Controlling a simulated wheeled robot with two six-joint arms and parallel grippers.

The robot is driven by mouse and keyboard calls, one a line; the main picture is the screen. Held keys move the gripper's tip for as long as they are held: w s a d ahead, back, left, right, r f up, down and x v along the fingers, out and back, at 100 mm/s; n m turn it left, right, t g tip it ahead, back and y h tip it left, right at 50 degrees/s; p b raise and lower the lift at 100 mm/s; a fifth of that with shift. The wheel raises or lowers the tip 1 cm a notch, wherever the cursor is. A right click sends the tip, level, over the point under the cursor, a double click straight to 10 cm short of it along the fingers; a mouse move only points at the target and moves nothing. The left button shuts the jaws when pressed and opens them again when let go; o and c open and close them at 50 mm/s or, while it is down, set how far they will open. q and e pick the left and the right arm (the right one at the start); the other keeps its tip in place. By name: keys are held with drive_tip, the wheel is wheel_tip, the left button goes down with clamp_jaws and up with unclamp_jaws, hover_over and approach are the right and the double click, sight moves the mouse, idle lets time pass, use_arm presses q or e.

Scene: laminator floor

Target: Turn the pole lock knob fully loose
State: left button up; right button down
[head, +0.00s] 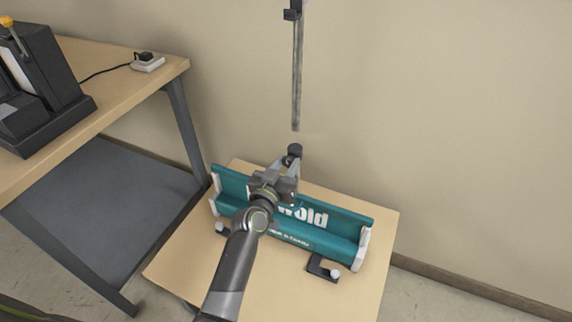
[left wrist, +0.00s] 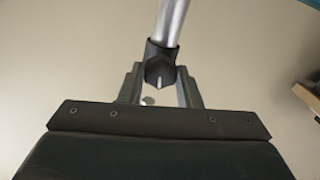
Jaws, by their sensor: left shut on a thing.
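The pole lock knob (left wrist: 161,66) is a dark knob with a short pale mark, set at the foot of a silver pole (left wrist: 172,20) in the left wrist view. My left gripper (left wrist: 160,84) has one finger on each side of the knob and is shut on it. In the head view, the left gripper (head: 288,168) is above the teal laminator-like unit (head: 335,222), at a dark knob-like part (head: 294,150). The fingers partly hide the knob's sides. My right gripper is not in view.
The teal unit with pale end pieces stands on a small wooden table (head: 350,296). A grey pole (head: 297,85) with a dark clamp (head: 292,14) shows above it against the wall. A wooden desk (head: 120,75) with a dark machine (head: 45,80) stands at the left.

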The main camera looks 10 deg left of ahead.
use_arm(q)
drive_tip(key=n, duration=0.5)
drive_tip(key=shift+n+p, duration=0.3)
drive_tip(key=shift+p, duration=0.1)
drive_tip(key=n, duration=0.2)
drive_tip(key=shift+a+n, duration=0.1)
drive_tip(key=shift+n, duration=0.2)
drive_tip(key=n+p, duration=0.1)
drive_tip(key=n, duration=0.3)
drive_tip(key=shift+f+n+p, duration=0.1)
drive_tip(key=shift+n+p, duration=0.25)
drive_tip(key=shift+n, duration=1.75)
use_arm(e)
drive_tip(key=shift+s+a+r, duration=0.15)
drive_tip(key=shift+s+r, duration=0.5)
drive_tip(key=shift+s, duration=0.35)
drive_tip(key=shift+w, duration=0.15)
use_arm(q)
drive_tip(key=o, duration=0.9)
drive_tip(key=shift+w, duration=0.1)
drive_tip(key=shift+o, duration=0.2)
drive_tip(key=shift+f, duration=0.1)
